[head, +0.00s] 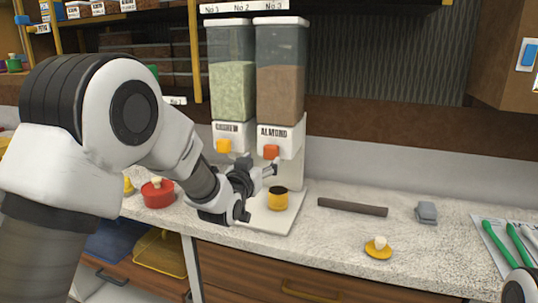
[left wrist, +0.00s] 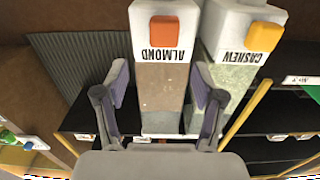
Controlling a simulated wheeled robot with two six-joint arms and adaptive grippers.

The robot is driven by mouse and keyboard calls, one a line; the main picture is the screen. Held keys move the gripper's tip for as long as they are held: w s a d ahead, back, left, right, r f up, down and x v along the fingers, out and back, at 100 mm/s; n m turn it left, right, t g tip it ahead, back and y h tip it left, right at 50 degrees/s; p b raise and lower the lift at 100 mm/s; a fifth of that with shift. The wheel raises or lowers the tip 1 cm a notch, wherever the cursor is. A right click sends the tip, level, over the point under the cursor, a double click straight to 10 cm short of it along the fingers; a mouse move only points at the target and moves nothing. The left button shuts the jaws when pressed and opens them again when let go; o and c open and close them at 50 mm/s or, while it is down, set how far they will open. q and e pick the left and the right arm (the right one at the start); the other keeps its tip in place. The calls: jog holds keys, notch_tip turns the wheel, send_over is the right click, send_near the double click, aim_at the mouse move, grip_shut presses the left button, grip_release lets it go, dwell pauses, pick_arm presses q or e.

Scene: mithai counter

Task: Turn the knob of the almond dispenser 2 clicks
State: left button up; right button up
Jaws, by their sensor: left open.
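The almond dispenser (head: 280,80) stands on the counter, a clear bin of brown contents above a white base labelled ALMOND. Its orange-red knob (head: 271,152) is on the front; the knob also shows upside down in the left wrist view (left wrist: 164,30). My left gripper (head: 258,182) is open and empty, just below and in front of the knob, apart from it. In the left wrist view its two fingers (left wrist: 157,105) spread to either side of the dispenser's picture. A yellow cup (head: 278,199) with a dark inside stands on the white tray under the dispenser. My right gripper is not visible.
The cashew dispenser (head: 232,85) with a yellow-orange knob (head: 223,146) stands close on the left. A red lidded pot (head: 158,193) is left on the counter. A dark bar (head: 352,207), a grey block (head: 426,212) and a yellow lid (head: 378,248) lie right, with bare counter between.

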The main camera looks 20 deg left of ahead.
aim_at(270, 152)
pick_arm(q)
jog(key=w, duration=0.2)
jog(key=w+p, duration=0.1)
jog(key=w, duration=0.2)
jog(key=w+p, duration=0.1)
jog(key=w, duration=0.2)
jog(key=shift+a+f, duration=0.1)
jog(key=shift+f, duration=0.25)
jog(key=shift+w+f, duration=0.1)
jog(key=shift+w, duration=0.3)
jog(key=shift+s, duration=0.15)
jog(key=c, duration=1.1)
